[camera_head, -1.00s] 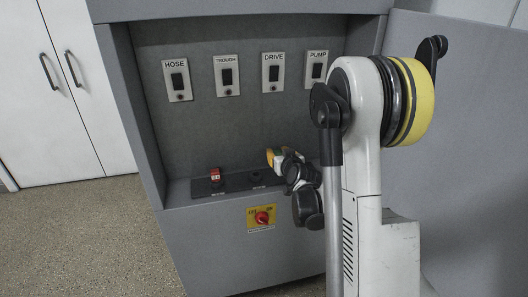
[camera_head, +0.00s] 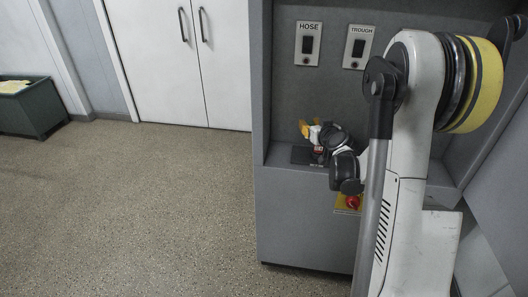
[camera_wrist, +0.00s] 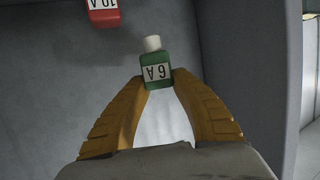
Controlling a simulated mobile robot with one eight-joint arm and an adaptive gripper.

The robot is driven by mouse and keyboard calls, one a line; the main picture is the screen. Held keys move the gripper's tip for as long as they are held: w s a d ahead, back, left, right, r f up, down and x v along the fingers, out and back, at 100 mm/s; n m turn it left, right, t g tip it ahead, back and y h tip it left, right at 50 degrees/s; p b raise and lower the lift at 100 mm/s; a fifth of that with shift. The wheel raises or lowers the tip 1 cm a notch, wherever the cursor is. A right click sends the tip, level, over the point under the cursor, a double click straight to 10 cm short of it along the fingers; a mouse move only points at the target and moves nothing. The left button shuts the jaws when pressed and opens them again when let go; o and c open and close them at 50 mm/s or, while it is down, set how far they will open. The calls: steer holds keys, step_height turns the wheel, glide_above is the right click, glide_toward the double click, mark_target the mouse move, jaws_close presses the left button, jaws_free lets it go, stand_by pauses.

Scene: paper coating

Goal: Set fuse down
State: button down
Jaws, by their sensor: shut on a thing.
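In the wrist view a green fuse (camera_wrist: 156,72) with a white tip and a "6 A" label, upside down in the picture, sits between the yellow fingertips of my gripper (camera_wrist: 156,84). My gripper is shut on it. In the head view my gripper (camera_head: 306,129) is small, at the front left of the panel's recess, above the ledge; the green fuse is hard to make out there. A red fuse (camera_head: 319,151) stands on the ledge just below the gripper. It also shows at the top of the wrist view (camera_wrist: 103,12), labelled "10 A", apart from the green fuse.
The grey cabinet (camera_head: 300,220) carries HOSE (camera_head: 309,43) and TROUGH (camera_head: 358,46) switches and a red knob (camera_head: 353,202) on yellow. My arm hides the ledge's right part. White doors (camera_head: 190,60) and a dark green bin (camera_head: 35,108) stand left; the floor between is clear.

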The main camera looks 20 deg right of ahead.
steer(key=w+a+f+b, duration=0.2)
steer(key=f, duration=0.1)
steer(key=w+a+f+b, duration=0.2)
steer(key=w+a+f, duration=0.1)
steer(key=f, duration=0.1)
steer(key=w+a+f+b, duration=0.2)
steer(key=f, duration=0.1)
steer(key=shift+w+a+f, duration=0.15)
steer(key=shift+a+f, duration=0.1)
steer(key=shift+f, duration=0.1)
steer(key=shift+r, duration=0.15)
steer(key=c, duration=1.1)
jaws_free()
steer(key=shift+c, duration=0.2)
